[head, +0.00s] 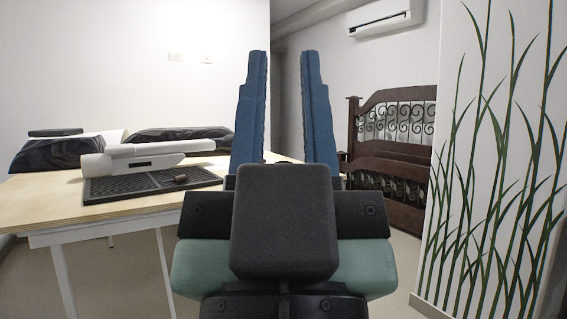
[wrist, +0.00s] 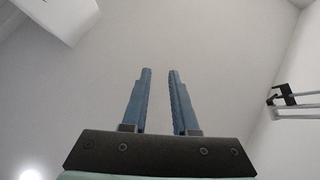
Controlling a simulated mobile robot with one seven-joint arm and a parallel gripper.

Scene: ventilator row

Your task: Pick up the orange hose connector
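A small brownish-orange piece (head: 181,178) lies on the dark ribbed mat (head: 120,191) on the table; it looks like the hose connector, but it is too small to be sure. It does not show in the wrist view. My gripper (head: 284,60) is raised at the middle of the head view, right of the table items, its two blue fingers pointing up and apart. In the wrist view my gripper (wrist: 160,73) is open, with nothing between the fingers. It is well away from the small piece.
The wooden table (head: 60,207) fills the left. A white device (head: 140,157) stands on the mat, close behind the small piece. Dark bundles (head: 50,154) lie further back. A dark wooden bed frame (head: 395,135) and a plant-painted wall (head: 500,150) are at right.

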